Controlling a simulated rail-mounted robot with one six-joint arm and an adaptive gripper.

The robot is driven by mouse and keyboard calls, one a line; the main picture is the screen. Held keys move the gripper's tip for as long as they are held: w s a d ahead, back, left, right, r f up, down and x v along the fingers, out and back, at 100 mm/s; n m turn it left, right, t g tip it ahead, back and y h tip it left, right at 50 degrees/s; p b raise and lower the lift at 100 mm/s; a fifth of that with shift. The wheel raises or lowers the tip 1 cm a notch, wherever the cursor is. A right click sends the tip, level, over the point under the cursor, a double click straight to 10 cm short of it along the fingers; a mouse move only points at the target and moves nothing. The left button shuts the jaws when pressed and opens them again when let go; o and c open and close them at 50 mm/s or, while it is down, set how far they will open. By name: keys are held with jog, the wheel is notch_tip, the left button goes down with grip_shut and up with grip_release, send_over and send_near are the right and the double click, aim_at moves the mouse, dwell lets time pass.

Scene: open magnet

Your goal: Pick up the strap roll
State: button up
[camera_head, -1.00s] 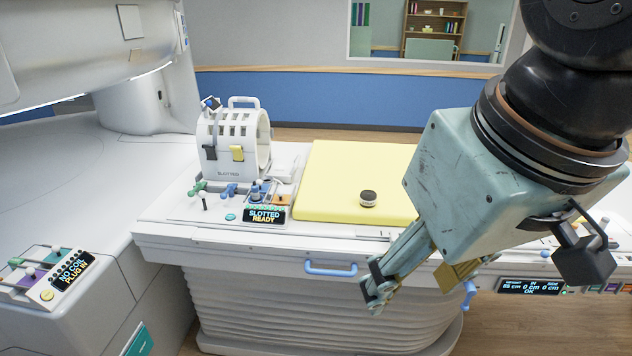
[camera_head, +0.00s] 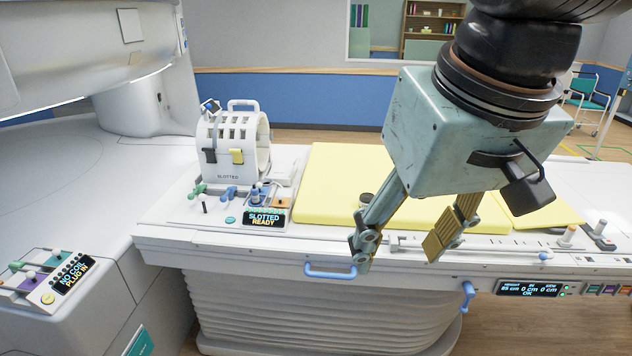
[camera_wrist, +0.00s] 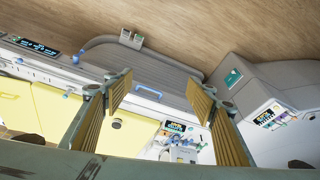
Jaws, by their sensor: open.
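The strap roll (camera_head: 366,199) is a small dark roll with a pale middle. It rests on the yellow pad (camera_head: 330,172) of the table and is partly hidden behind my left finger in the head view. In the wrist view a small dark spot on the yellow pad beside the left finger may be the roll, but I cannot be sure. My gripper (camera_head: 400,249) is open and empty, its two fingers apart and pointing down at the table's front edge, nearer the camera than the roll. The open fingers also show in the wrist view (camera_wrist: 160,95).
A white slotted coil (camera_head: 232,145) stands left of the pad. Coloured plugs and a "SLOTTED READY" display (camera_head: 264,217) sit in front of it. A blue handle (camera_head: 330,271) juts from the table front. Small posts (camera_head: 567,236) stand at the right.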

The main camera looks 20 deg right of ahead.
jog(key=w+d+r+m+p, duration=0.2)
jog(key=w+r, duration=0.1)
jog(key=w, duration=0.6)
jog(key=w+d+r+m+p, duration=0.2)
jog(key=w, duration=0.7)
jog(key=m+g+p, duration=0.4)
jog(key=m+p, duration=0.7)
send_over(367, 196)
notch_tip(367, 196, down, 26)
jog(key=shift+s+d, duration=0.1)
jog(key=shift+s, duration=0.05)
jog(key=shift+f, duration=4.3)
jog(key=shift+p, duration=0.3)
jog(key=shift+f+p, duration=0.5)
jog(key=shift+f, duration=2.1)
